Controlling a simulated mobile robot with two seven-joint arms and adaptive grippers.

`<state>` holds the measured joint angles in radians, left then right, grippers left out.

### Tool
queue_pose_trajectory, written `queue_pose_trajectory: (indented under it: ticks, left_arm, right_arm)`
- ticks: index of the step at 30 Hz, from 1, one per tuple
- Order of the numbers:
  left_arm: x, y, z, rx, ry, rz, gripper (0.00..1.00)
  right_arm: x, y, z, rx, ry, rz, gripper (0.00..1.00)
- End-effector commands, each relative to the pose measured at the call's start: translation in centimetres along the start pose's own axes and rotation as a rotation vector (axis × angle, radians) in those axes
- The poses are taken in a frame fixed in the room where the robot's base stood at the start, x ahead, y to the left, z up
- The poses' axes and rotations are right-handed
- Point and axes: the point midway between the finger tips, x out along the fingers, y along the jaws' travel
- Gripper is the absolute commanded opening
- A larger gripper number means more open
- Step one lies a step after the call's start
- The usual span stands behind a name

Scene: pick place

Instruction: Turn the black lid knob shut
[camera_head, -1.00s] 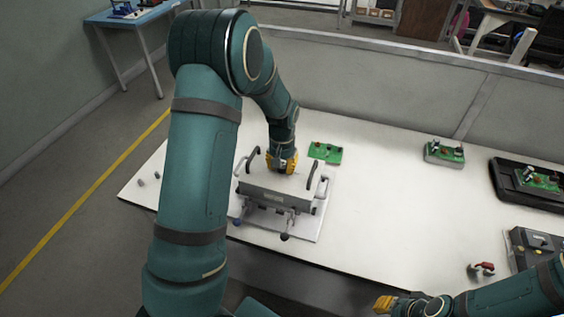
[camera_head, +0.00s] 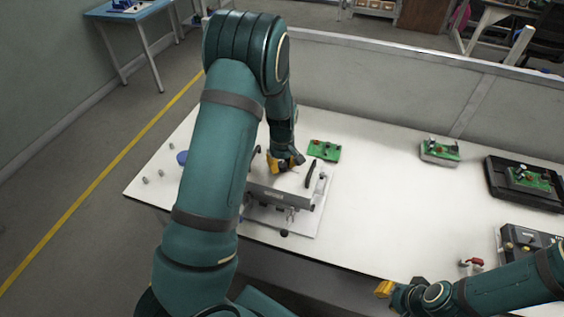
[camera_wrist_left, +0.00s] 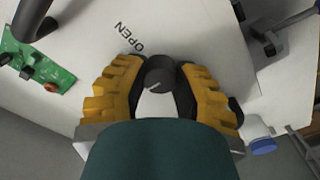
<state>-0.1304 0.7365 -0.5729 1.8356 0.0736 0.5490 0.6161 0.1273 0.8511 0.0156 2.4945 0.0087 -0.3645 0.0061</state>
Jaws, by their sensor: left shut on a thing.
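The grey box (camera_head: 273,200) sits on a white base plate on the table, with black handles on its lid. In the left wrist view the black lid knob (camera_wrist_left: 160,74) stands on the light lid (camera_wrist_left: 190,38), close to the printed word OPEN. My left gripper (camera_head: 287,163) is over the lid, and its yellow fingers are shut on the knob's sides. The fingers hide the knob in the head view. My right gripper (camera_head: 384,289) is low at the right, away from the box; its finger gap is not clear.
A green circuit board (camera_head: 324,150) lies just behind the box. More boards (camera_head: 440,150), a black tray (camera_head: 494,182) and a dark device (camera_head: 518,241) are at the right. A red-handled part (camera_head: 472,263) lies near the front. The middle right of the table is clear.

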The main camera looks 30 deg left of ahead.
Motion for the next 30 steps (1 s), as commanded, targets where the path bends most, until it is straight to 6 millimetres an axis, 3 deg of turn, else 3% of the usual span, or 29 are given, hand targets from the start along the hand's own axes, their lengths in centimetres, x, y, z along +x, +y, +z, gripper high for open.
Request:
queue_pose_trajectory:
  ticks: [18,19,21,30]
  left_arm:
    - [0.15,-0.08,0.09,-0.041,-0.003,-0.003,0.00]
    - [0.15,-0.08,0.10,-0.041,-0.003,-0.003,0.37]
    - [0.14,-0.08,0.09,-0.041,-0.003,-0.003,0.61]
    - [0.02,-0.02,0.03,-0.040,-0.001,-0.001,0.64]
  right_arm:
    - [-0.18,-0.07,-0.10,0.001,0.002,0.000,0.25]
    - [-0.18,-0.07,-0.10,0.001,0.002,0.000,0.25]
    - [-0.18,-0.07,-0.10,0.000,0.002,0.000,0.25]
    - [-0.20,-0.08,-0.10,0.000,0.002,0.000,0.25]
